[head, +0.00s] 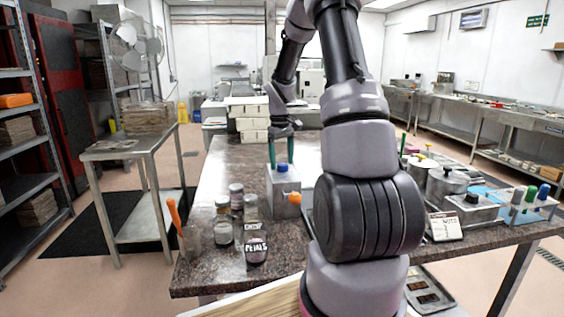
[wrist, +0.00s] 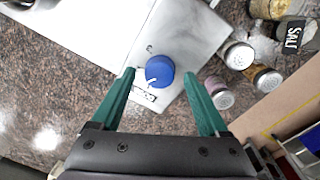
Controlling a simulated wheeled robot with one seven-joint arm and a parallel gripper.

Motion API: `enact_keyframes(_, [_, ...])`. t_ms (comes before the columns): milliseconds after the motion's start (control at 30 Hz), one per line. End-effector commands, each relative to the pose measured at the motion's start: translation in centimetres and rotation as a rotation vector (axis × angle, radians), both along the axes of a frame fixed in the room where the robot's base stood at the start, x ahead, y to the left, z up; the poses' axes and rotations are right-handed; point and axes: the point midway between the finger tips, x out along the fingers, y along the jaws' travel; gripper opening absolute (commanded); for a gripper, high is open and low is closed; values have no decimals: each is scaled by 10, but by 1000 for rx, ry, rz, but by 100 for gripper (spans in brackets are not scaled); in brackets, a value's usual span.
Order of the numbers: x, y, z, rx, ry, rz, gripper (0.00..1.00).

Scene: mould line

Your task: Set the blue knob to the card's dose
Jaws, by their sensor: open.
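The blue knob (head: 283,168) sits on top of a pale metal box (head: 284,186) on the stone counter. In the wrist view the blue knob (wrist: 160,71) has a white pointer line toward the lower left, with small dark marks around it, too small to read. My gripper (head: 281,150) is open just above the knob, pointing down.
An orange knob (head: 295,198) is on the box's front. A pot (head: 446,183) and a box with a black knob (head: 470,208) are at right. Stacked pale boxes (head: 249,118) stand behind.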

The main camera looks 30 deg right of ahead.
Motion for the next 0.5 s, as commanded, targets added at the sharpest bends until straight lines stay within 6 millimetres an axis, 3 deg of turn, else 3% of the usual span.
enact_keyframes(333, [0,0,-5,0,0,-1,78])
enact_keyframes(367, [0,0,-5,0,0,-1,70])
enact_keyframes(500, [0,0,-5,0,0,0,17])
